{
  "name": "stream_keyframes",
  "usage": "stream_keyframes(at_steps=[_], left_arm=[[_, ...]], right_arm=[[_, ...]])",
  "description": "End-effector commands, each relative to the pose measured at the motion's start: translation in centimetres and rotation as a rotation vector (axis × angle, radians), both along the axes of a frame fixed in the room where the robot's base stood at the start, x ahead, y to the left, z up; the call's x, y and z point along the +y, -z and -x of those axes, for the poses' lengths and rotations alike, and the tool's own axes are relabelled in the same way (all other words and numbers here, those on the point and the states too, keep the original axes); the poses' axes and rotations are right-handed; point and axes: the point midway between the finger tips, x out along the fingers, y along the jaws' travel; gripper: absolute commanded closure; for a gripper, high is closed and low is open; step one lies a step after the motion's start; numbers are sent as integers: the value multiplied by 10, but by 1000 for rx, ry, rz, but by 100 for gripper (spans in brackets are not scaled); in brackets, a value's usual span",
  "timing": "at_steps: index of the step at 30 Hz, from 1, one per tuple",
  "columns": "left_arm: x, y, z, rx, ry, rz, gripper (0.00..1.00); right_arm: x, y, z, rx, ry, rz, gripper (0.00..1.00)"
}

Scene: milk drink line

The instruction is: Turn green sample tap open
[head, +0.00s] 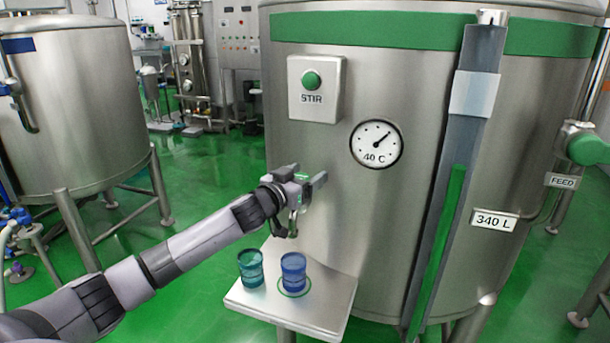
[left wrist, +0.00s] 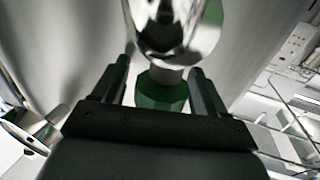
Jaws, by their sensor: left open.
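The green sample tap (left wrist: 162,94) shows in the left wrist view as a green knob with a shiny metal body above it. In the head view it is mostly hidden behind my left gripper (head: 306,187), at the tank wall above the small shelf. My left gripper is open. In the left wrist view its two fingers stand on either side of the green knob. I cannot tell whether they touch it. My right gripper is in neither view.
A steel shelf (head: 330,308) below my left gripper bears a teal cup (head: 251,270) and a blue cup (head: 293,272), the blue one on a green ring. The tank (head: 390,220) carries a STIR button (head: 312,80), a dial (head: 376,144) and a level gauge (head: 447,200).

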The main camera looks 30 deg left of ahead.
Motion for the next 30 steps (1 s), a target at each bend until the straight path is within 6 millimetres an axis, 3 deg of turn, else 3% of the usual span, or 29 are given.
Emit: stream_keyframes(at_steps=[6,11,20,30], left_arm=[[0,0,0,0,0,0,27],[0,0,0,0,1,0,79],[-1,1,0,-1,-20,3,78],[1,5,0,-3,-203,11,78]], right_arm=[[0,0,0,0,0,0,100],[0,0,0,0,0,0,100],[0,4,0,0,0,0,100],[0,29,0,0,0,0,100]])
